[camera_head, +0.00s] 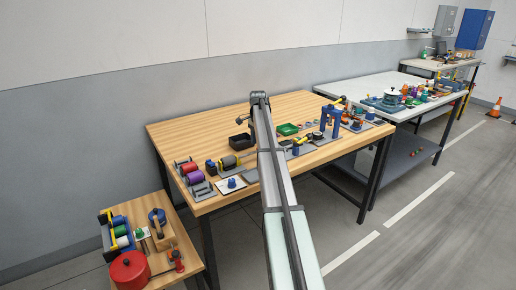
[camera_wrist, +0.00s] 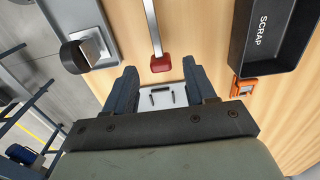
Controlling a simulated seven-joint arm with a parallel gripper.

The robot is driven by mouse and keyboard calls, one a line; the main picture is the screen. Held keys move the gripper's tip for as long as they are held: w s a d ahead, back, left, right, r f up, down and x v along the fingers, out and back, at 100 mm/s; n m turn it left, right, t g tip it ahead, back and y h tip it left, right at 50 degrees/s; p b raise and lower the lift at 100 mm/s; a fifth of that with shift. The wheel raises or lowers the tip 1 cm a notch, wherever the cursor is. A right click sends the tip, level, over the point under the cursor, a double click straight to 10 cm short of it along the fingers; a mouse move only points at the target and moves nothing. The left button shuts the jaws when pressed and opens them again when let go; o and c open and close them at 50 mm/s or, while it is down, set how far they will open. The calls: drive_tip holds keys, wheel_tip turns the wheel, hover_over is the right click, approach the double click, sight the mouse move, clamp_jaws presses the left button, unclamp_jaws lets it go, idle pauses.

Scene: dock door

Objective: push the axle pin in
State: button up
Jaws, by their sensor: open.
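My gripper (camera_wrist: 160,70) is open in the wrist view, its two dark fingers apart with nothing gripped. A metal rod with a red end (camera_wrist: 160,63) lies beyond and between the fingertips. A pale plate (camera_wrist: 178,95) with several small dark pin-like pieces (camera_wrist: 160,90) shows between the fingers. I cannot tell which piece is the axle pin. A grey stand with a black ring or roller (camera_wrist: 74,57) is to the left. In the head view my arm hides part of the bench, and roller stands (camera_head: 194,178) are at its left end.
A black SCRAP bin (camera_wrist: 270,38) is close on the right in the wrist view, with an orange block (camera_wrist: 243,87) below it. In the head view, a green tray (camera_head: 288,129) and a blue press (camera_head: 330,120) stand right of my arm. The wooden bench's back left is bare (camera_head: 190,135).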

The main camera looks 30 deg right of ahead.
drive_tip(key=shift+f, duration=1.5)
clamp_jaws()
